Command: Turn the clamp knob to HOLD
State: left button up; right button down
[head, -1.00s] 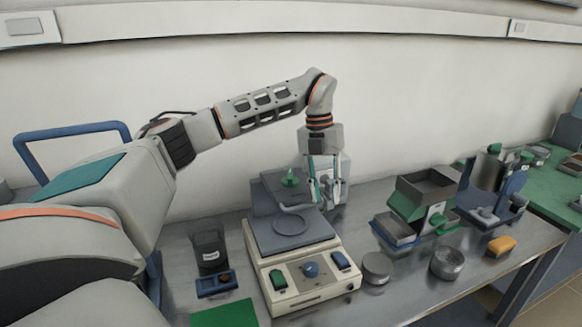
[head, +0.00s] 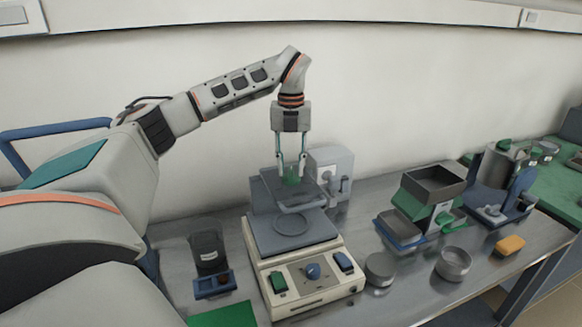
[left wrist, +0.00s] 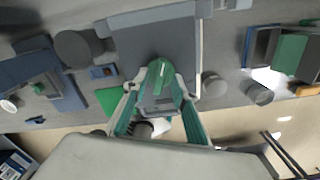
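A green knob (head: 291,175) stands on the grey upper plate (head: 303,207) at the back of the cream bench device (head: 320,297). My left gripper (head: 291,172) points down over it with one finger on each side. In the left wrist view, the green knob (left wrist: 160,76) lies between the fingertips of my left gripper (left wrist: 157,80), which look spread and open. Contact cannot be made out. A blue knob (head: 313,271) sits on the device's front panel between a green and a blue switch. No HOLD marking is legible. My right gripper is not seen.
A dark cup (head: 208,251) stands left of the device, with a small blue box (head: 214,285) before it. Two round grey containers (head: 380,269) (head: 453,263), an orange block (head: 510,245) and a green-and-grey hopper (head: 433,184) stand to the right. A wall lies behind.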

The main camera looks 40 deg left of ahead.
pick_arm(q)
jog(key=shift+f, duration=0.35)
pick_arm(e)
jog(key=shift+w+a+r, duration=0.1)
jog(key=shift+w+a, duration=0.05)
pick_arm(q)
grip_shut()
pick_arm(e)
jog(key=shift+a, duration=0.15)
